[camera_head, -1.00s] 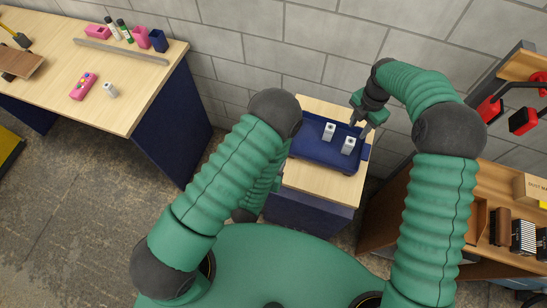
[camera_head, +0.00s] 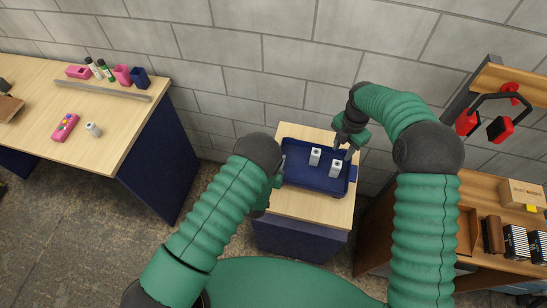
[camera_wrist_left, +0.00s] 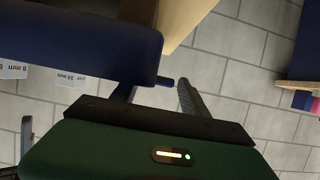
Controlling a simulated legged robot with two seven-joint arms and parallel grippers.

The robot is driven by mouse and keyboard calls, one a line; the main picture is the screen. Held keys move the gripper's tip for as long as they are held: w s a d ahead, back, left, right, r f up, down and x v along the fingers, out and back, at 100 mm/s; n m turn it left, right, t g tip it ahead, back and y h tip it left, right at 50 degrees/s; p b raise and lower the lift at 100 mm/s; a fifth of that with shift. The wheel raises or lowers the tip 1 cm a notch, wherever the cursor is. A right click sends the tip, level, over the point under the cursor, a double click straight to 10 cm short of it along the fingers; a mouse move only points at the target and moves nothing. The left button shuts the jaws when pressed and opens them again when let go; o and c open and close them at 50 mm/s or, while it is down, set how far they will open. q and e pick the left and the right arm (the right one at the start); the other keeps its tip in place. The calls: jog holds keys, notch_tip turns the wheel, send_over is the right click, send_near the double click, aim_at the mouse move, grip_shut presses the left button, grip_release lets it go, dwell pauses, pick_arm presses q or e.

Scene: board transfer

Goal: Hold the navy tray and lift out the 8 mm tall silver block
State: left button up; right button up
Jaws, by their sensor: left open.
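The navy tray (camera_head: 300,182) lies on a small wooden-topped stand in the head view. Two silver blocks stand in it, a left one (camera_head: 315,157) and a right one (camera_head: 336,169). In the left wrist view one block (camera_wrist_left: 12,70) reads "8 mm"; the other's label (camera_wrist_left: 70,79) is small. I cannot match these surely to the head view. My left gripper (camera_wrist_left: 158,98) is open at the tray's left end, with a navy tab between its fingers. In the head view my left arm partly hides it. My right gripper (camera_head: 343,149) is open and empty by the tray's back right, near the right block.
A long workbench (camera_head: 95,150) at the left holds pink and navy items and a metal bar. A shelf unit (camera_head: 470,240) with boxes stands close at the right, under red-handled gear (camera_head: 500,128). A block wall stands behind the stand.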

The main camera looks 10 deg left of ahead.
pick_arm(q)
jog(key=shift+w+a+f, duration=0.1)
jog(key=shift+w+f, duration=0.05)
jog(key=shift+w, duration=0.15)
jog(key=shift+c, duration=0.2)
grip_shut()
dwell(0.5)
